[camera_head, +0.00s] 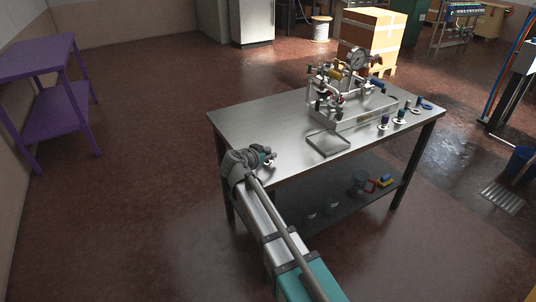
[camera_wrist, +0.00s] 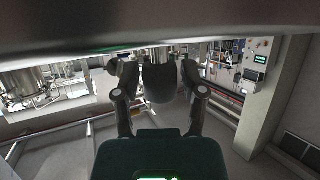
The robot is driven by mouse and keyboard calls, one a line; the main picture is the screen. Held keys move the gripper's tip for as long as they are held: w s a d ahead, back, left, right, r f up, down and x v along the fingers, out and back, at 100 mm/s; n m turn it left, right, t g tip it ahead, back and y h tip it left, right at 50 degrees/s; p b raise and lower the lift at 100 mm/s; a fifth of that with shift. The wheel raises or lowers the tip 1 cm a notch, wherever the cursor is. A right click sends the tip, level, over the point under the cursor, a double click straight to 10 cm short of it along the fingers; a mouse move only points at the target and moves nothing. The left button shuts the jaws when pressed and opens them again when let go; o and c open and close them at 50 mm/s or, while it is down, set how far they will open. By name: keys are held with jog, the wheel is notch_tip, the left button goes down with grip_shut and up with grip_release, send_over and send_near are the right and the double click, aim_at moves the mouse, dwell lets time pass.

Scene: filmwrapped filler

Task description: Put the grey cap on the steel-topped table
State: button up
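The steel-topped table (camera_head: 250,122) stands in the middle of the head view. My arm reaches up from the bottom edge to the table's near left corner. My gripper (camera_head: 268,157) is small there, at the corner of the top. In the wrist view my gripper (camera_wrist: 160,90) has its two fingers spread to either side of a dark grey rounded piece, which looks like the grey cap (camera_wrist: 160,84). The piece fills the gap between the fingers. Its lower side and any contact with the table are hidden. I see no other clear grey cap on the tabletop.
A valve-and-gauge rig (camera_head: 345,85) and a shallow square tray (camera_head: 328,144) stand on the table. Several small coloured-top parts (camera_head: 400,117) line its right side. The lower shelf (camera_head: 345,202) holds a few items. A purple table (camera_head: 50,108) stands far left. The tabletop's left part is mostly clear.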

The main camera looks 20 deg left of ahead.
jog(key=shift+o, duration=0.6)
jog(key=shift+r, duration=0.15)
jog(key=shift+s+r+p, duration=0.15)
jog(key=shift+s+p, duration=0.1)
jog(key=shift+p, duration=0.05)
jog(key=p+v, duration=0.4)
jog(key=v, duration=0.7)
jog(key=shift+s, duration=0.25)
jog(key=shift+a, duration=0.1)
